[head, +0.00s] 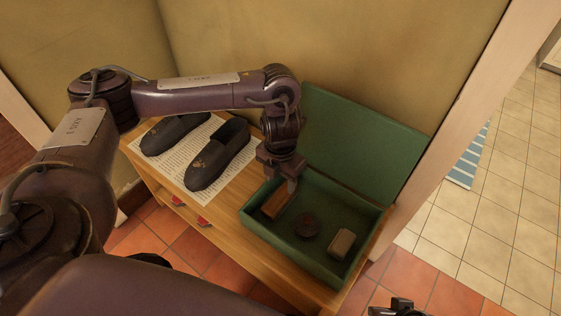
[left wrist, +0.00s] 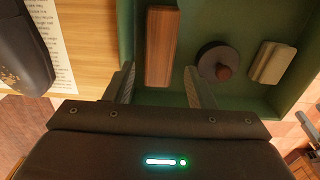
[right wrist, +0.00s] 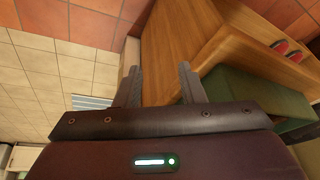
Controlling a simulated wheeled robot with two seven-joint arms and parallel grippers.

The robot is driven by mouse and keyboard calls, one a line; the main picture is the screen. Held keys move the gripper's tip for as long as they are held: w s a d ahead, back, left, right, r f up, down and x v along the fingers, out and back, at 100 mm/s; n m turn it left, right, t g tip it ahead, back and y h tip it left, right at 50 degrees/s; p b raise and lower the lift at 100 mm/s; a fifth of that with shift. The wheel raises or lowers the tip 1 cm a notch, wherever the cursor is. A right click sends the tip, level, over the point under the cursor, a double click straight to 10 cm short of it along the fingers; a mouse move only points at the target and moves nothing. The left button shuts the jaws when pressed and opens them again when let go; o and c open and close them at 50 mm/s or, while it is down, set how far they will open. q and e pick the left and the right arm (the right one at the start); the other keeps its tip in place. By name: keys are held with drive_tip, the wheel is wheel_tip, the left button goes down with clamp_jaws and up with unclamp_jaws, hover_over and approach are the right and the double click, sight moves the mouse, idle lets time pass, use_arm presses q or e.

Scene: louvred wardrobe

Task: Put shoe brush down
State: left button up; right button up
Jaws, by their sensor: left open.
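The shoe brush, a brown wooden block (head: 274,204), lies in the left part of the open green box (head: 345,284). In the left wrist view the brush (left wrist: 161,45) lies lengthwise ahead of the gap between my fingers. My left gripper (head: 291,181) is over the box at the brush's upper end, pointing down. Its fingers stand apart in the left wrist view (left wrist: 161,88), with nothing seen held between them. My right gripper (right wrist: 160,85) is open and empty, away from the box's contents.
A round dark tin (head: 306,225) and a beige block (head: 341,243) share the box. Its lid (head: 362,140) stands open against the wall. Two dark shoes (head: 218,153) rest on printed paper (head: 193,180) on the wooden bench (head: 225,218). A white post (head: 440,150) stands right.

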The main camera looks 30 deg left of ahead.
use_arm(q)
wheel_tip(320, 180, up, 4)
drive_tip(key=shift+s+f+p, duration=0.1)
drive_tip(key=shift+f+p, duration=0.15)
drive_tip(key=shift+p, duration=0.35)
use_arm(e)
drive_tip(key=shift+s+d+r+g+h, duration=0.15)
drive_tip(key=shift+s+d+g+h, duration=0.15)
drive_tip(key=shift+d, duration=0.3)
drive_tip(key=shift+s+d+r+g+h, duration=0.1)
drive_tip(key=shift+s+d+r+g, duration=0.1)
drive_tip(key=shift+d+g, duration=0.3)
